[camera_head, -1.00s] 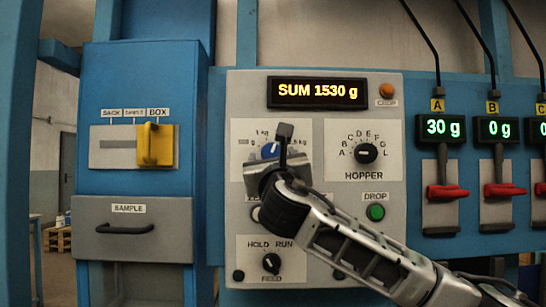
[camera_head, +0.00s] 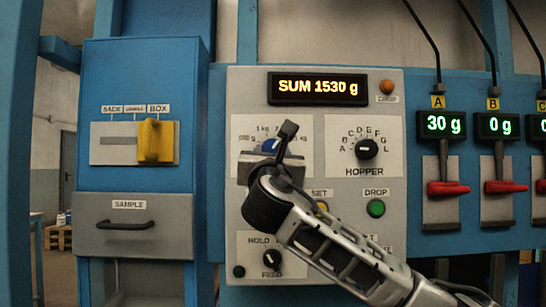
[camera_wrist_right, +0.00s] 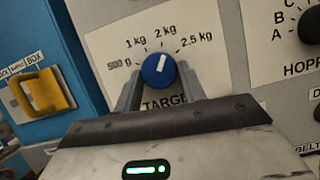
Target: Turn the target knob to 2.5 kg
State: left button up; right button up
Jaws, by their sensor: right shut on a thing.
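The target knob is blue with a white pointer line. In the right wrist view the knob (camera_wrist_right: 157,71) sits between my two fingertips, and its pointer aims up, roughly at the 2 kg mark. The 2.5 kg label (camera_wrist_right: 196,41) is to the right of that. In the head view the knob (camera_head: 269,145) shows only partly above my right gripper (camera_head: 266,157), which covers the lower part of its scale plate. My right gripper is shut on the knob, and it also shows in the right wrist view (camera_wrist_right: 159,88). My left gripper is not in view.
The hopper knob (camera_head: 366,149) is right of the target knob. Below are the yellow SET button (camera_head: 322,206), partly hidden by my arm, the green DROP button (camera_head: 376,208) and the feed knob (camera_head: 271,259). The display (camera_head: 318,89) reads SUM 1530 g. A yellow slider (camera_head: 155,141) is left.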

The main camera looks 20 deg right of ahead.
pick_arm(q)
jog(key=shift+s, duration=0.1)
pick_arm(e)
jog(key=shift+a+r+m+g+h, duration=0.15)
jog(key=shift+m+g+h, duration=0.45)
jog(key=shift+m, duration=1.15)
jog(key=shift+a+f+m+g+h, duration=0.1)
jog(key=shift+m+g+h, duration=0.2)
jog(key=shift+m+h, duration=1.05)
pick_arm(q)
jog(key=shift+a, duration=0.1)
pick_arm(e)
jog(key=shift+m+y, duration=0.35)
jog(key=shift+m, duration=0.35)
jog(key=o, duration=1)
pick_arm(q)
jog(key=b, duration=0.2)
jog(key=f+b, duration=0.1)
jog(key=b, duration=0.1)
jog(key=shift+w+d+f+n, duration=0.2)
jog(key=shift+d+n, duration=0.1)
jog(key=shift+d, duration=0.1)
pick_arm(e)
jog(key=v, duration=1.5)
jog(key=shift+s+a, duration=0.3)
jog(key=shift+s, duration=0.05)
